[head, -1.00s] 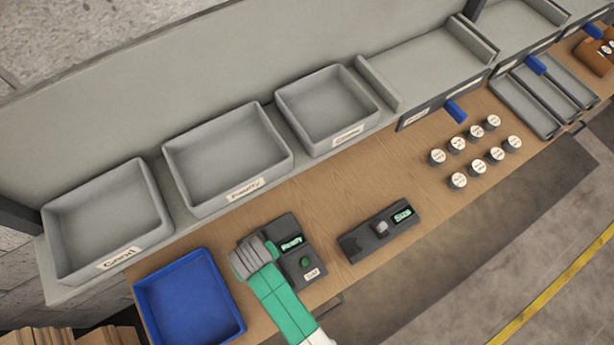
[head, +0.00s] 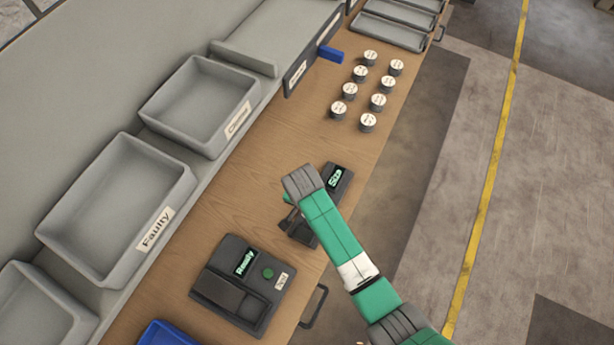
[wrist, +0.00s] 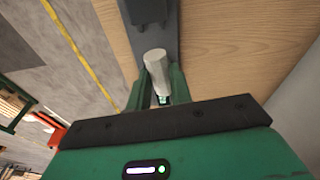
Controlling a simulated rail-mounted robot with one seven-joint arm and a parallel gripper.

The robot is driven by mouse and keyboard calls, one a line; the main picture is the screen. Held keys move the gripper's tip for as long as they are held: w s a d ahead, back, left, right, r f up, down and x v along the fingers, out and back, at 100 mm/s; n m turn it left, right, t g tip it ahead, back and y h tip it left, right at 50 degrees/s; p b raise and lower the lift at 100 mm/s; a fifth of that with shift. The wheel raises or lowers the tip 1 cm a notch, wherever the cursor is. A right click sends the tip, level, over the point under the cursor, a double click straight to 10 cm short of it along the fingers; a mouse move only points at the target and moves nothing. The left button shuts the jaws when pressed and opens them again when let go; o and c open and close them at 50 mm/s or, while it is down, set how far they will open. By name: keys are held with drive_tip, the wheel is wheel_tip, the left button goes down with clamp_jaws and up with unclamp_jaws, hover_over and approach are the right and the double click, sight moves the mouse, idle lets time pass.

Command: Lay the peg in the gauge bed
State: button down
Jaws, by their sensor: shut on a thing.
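The gauge (head: 346,190) is a dark block with a lit green "Size" display, on the wooden bench. My gripper (head: 289,206) is over it and hides part of it in the head view. In the wrist view my gripper (wrist: 158,85) has its green fingers shut on the peg (wrist: 157,65), a short pale grey cylinder. The peg is over the dark gauge body (wrist: 151,12), and whether it touches the bed cannot be told. The peg is hidden behind my arm in the head view.
A dark "Ready" device (head: 240,285) with a green button is nearer on the bench. Several round white-topped pieces (head: 370,57) stand beyond the gauge. Grey bins, one labelled Faulty (head: 115,205), line the left. A blue bin (head: 166,335) is at the bottom.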

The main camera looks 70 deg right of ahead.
drive_tip(key=shift+m, duration=0.5)
drive_tip(key=f, duration=0.3)
drive_tip(key=d+f+b, duration=0.1)
drive_tip(key=f, duration=0.3)
drive_tip(key=s+f, duration=0.1)
drive_tip(key=f, duration=0.2)
drive_tip(key=shift+s+d+f+b, duration=0.1)
drive_tip(key=shift+d+f+b, duration=0.1)
drive_tip(key=shift+b, duration=0.15)
drive_tip(key=c, duration=1.3)
unclamp_jaws()
drive_tip(key=shift+f, duration=0.1)
drive_tip(key=shift+o, duration=0.2)
drive_tip(key=r, duration=0.4)
drive_tip(key=a+r+p, duration=0.1)
drive_tip(key=r, duration=0.3)
drive_tip(key=r+p, duration=0.1)
drive_tip(key=r, duration=0.3)
drive_tip(key=shift+a+r, duration=0.15)
drive_tip(key=shift+a, duration=0.25)
